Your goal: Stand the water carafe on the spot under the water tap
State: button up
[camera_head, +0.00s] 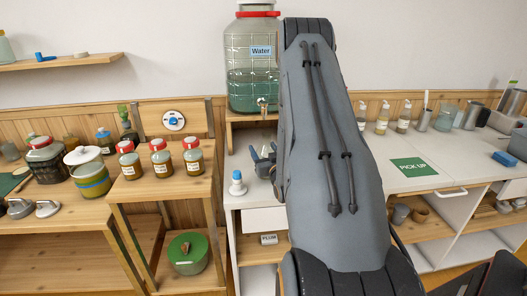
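The large glass jar labelled Water (250,75), with a red lid, stands on a raised wooden shelf (240,117). Its small tap (262,103) points down over the white counter, just left of my arm. My gripper (262,157) shows in part below the tap, at the left edge of my arm. My arm covers much of it, so I cannot tell whether it is open or holds anything. The spot under the tap is mostly hidden. A clear greenish glass vessel (446,117) stands at the back of the right counter; I cannot tell whether it is the carafe.
A small white bottle with a blue top (237,184) stands on the counter left of my gripper. Three red-lidded jars (160,158) stand on a wooden stand to the left. The right counter around the green PICK UP mat (413,167) is clear.

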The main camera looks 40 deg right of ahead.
jog(key=d+b+x, duration=0.1)
jog(key=b+x, duration=0.2)
jog(key=x, duration=0.4)
jog(key=shift+d+f, duration=0.25)
jog(key=shift+w+b, duration=0.1)
jog(key=shift+b, duration=0.2)
jog(key=shift+f+b, duration=0.35)
jog(key=shift+b, duration=0.05)
dwell(1.5)
jog(key=o, duration=1.5)
jog(key=shift+o, duration=0.2)
jog(key=shift+s+a+f, duration=0.1)
jog(key=shift+s, duration=0.1)
jog(key=shift+p+v, duration=1.25)
jog(key=shift+v, duration=2.6)
